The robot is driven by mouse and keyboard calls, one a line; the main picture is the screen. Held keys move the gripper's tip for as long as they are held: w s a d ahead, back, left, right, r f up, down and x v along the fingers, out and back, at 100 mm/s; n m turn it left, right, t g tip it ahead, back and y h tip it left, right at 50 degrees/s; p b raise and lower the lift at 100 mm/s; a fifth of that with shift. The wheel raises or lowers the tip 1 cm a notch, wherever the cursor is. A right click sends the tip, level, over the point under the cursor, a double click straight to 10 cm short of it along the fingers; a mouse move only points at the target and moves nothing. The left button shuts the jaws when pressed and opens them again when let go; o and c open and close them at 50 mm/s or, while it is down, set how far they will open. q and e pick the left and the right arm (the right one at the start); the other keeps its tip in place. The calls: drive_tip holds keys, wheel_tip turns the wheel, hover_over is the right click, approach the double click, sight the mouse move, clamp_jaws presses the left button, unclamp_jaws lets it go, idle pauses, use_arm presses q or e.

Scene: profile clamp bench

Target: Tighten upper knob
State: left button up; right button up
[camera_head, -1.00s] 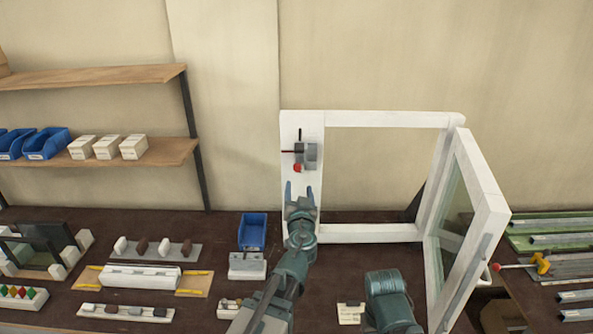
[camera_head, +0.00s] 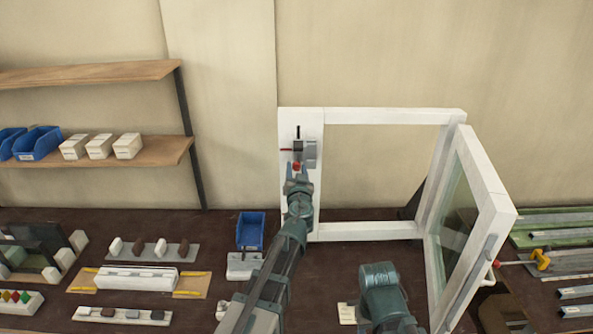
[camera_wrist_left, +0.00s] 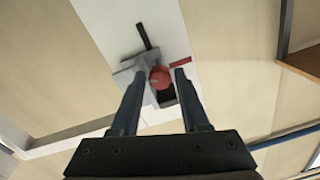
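A red knob (camera_head: 296,167) sits at the bottom of a grey clamp block (camera_head: 308,152) on the white upright panel at the frame's left side. The left wrist view also shows the red knob (camera_wrist_left: 160,77), with a black rod and a red strip beside the block. My left gripper (camera_head: 298,180) is just below the knob in the head view. In the left wrist view its two open fingers (camera_wrist_left: 159,77) appear either side of the knob, with small gaps visible. Whether they reach its depth is unclear. My right gripper is not in view; only part of my right arm shows.
A white frame (camera_head: 390,116) stands on the dark bench, its glazed sash (camera_head: 500,212) swung out to the right. A blue bin (camera_head: 251,230) and a clamp fixture (camera_head: 135,279) lie left. A shelf (camera_head: 100,153) holds white boxes.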

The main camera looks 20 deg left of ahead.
use_arm(q)
clamp_jaws()
drive_tip(key=shift+m, duration=0.3)
drive_tip(key=m, duration=0.5)
drive_tip(key=shift+m, duration=0.4)
drive_tip(key=m, duration=0.6)
drive_tip(key=shift+m+b, duration=0.3)
drive_tip(key=shift+b, duration=0.1)
drive_tip(key=shift+o, duration=1.8)
unclamp_jaws()
